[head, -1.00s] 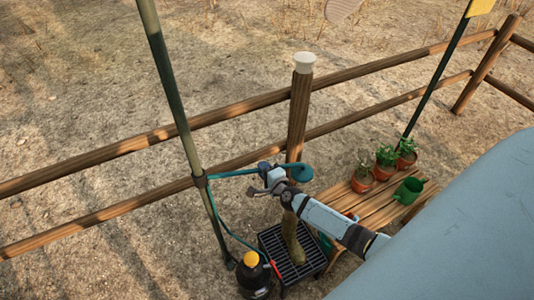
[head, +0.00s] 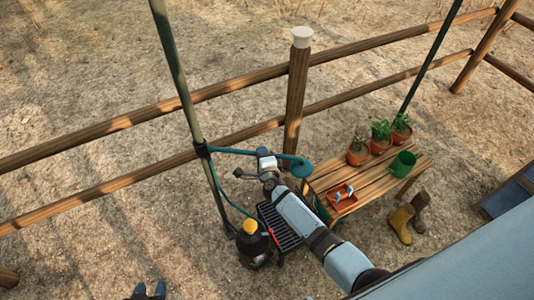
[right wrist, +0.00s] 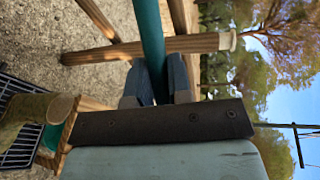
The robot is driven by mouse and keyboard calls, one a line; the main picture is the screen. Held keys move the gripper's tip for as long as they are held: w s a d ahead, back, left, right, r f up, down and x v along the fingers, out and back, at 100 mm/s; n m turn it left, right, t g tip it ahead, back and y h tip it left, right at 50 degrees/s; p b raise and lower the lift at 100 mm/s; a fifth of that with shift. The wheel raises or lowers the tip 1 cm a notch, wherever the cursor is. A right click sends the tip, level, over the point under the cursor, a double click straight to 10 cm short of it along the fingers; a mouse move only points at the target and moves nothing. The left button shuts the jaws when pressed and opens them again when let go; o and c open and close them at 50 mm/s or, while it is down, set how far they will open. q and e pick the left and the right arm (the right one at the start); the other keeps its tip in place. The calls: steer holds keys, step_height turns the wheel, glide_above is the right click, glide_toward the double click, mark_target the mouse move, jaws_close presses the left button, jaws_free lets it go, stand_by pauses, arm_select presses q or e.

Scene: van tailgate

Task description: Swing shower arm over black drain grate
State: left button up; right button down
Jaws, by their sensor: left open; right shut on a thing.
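The teal shower arm (head: 233,152) runs right from the green pole (head: 200,147) and ends in a round teal shower head (head: 301,168). The black drain grate (head: 286,238) lies below, partly hidden by my right arm; in the head view the shower head appears above and right of it. My right gripper (head: 265,160) is shut on the shower arm near the head. The right wrist view shows the gripper fingers (right wrist: 157,87) around the teal pipe (right wrist: 150,38) and part of the grate (right wrist: 20,135) at left. My left gripper (head: 149,290) is open and empty at the bottom edge.
A black sprayer with yellow cap (head: 252,241) stands left of the grate. A wooden bench (head: 360,185) with pots is right. An olive boot-like thing (right wrist: 28,112) is near the grate. A fence post (head: 297,95) is behind.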

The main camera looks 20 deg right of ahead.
stand_by(0.3)
steer(key=c, duration=1.1)
jaws_free()
steer(key=p+v, duration=0.2)
steer(key=v, duration=0.5)
steer(key=shift+s+p, duration=0.25)
steer(key=shift+p, duration=0.15)
steer(key=s+r+n+g+y, duration=0.1)
steer(key=s+r+n, duration=0.1)
steer(key=s+n, duration=0.5)
steer(key=s+r+n+g+y, duration=0.2)
steer(key=s+n, duration=0.6)
steer(key=s+a+r+n+g+y, duration=0.1)
steer(key=s+r+n+y, duration=0.1)
steer(key=s+n, duration=0.6)
steer(key=shift+s+g, duration=0.25)
steer(key=shift+g, duration=0.15)
